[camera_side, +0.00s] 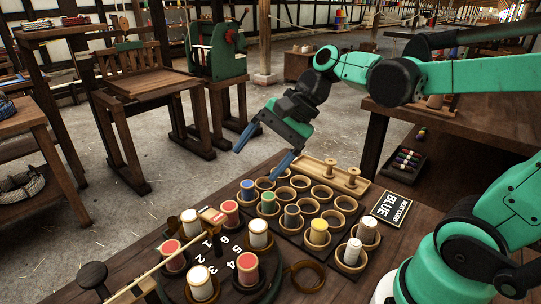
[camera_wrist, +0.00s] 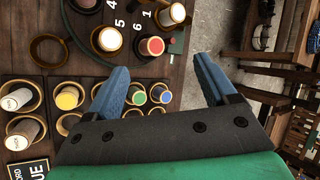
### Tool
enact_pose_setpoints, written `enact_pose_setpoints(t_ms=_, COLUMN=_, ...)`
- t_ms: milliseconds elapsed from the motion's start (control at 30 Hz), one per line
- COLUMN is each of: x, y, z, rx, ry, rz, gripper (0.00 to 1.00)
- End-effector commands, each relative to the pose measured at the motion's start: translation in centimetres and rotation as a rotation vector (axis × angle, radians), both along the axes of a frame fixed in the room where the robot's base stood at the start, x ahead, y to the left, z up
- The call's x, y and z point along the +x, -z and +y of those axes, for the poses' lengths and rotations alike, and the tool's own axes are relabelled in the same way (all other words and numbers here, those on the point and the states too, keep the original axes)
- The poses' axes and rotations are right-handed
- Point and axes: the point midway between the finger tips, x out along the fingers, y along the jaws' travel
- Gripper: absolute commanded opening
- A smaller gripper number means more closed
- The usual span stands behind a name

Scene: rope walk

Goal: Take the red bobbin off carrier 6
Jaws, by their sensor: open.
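The red bobbin at number 6 (camera_side: 229,213) stands upright on the far side of the round numbered carrier plate (camera_side: 225,253). It also shows in the wrist view (camera_wrist: 151,46), seen from above with its pale top rim. My gripper (camera_side: 258,158) is up in the air, above and to the right of the bobbin, with its blue fingers pointing down. In the wrist view my gripper (camera_wrist: 160,76) is spread wide and nothing is between its fingers. The red bobbin lies beyond the fingertips. Other red and white bobbins stand around the plate.
Right of the plate, a rack of round cups (camera_side: 301,183) holds green, blue, yellow, grey and white bobbins; several cups are empty. A wooden peg tray (camera_side: 335,174) and a BLUE sign (camera_side: 393,206) adjoin it.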

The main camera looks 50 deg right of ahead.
Motion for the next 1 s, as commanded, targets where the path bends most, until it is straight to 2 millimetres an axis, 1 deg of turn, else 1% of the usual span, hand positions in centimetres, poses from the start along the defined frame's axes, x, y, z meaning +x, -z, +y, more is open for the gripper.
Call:
enact_pose_setpoints(t_ms=33, x=0.8, y=0.0, z=-0.2, rx=0.133, ry=0.103, rz=0.075, gripper=0.78)
enact_pose_setpoints(t_ms=100, x=1.6, y=-0.3, z=-0.2, rx=0.341, ry=0.24, rz=0.204, gripper=0.78)
enact_pose_setpoints(t_ms=200, x=2.6, y=-0.9, z=-0.7, rx=0.627, ry=0.4, rz=0.4, gripper=0.78)
enact_pose_setpoints(t_ms=267, x=3.1, y=-1.3, z=-1.2, rx=0.785, ry=0.469, rz=0.523, gripper=0.78)
enact_pose_setpoints(t_ms=300, x=2.9, y=0.3, z=-0.9, rx=0.767, ry=0.459, rz=0.514, gripper=0.78)
enact_pose_setpoints(t_ms=400, x=2.9, y=3.3, z=-0.8, rx=0.76, ry=0.457, rz=0.51, gripper=0.78)
enact_pose_setpoints(t_ms=500, x=2.9, y=5.8, z=-0.8, rx=0.759, ry=0.456, rz=0.51, gripper=0.78)
enact_pose_setpoints(t_ms=600, x=2.9, y=7.6, z=-0.8, rx=0.757, ry=0.456, rz=0.509, gripper=0.78)
enact_pose_setpoints(t_ms=767, x=2.9, y=8.9, z=-0.5, rx=0.756, ry=0.455, rz=0.508, gripper=0.78)
enact_pose_setpoints(t_ms=867, x=3.2, y=9.4, z=0.3, rx=0.755, ry=0.452, rz=0.509, gripper=0.78)
enact_pose_setpoints(t_ms=1000, x=3.9, y=10.4, z=2.0, rx=0.754, ry=0.451, rz=0.508, gripper=0.78)
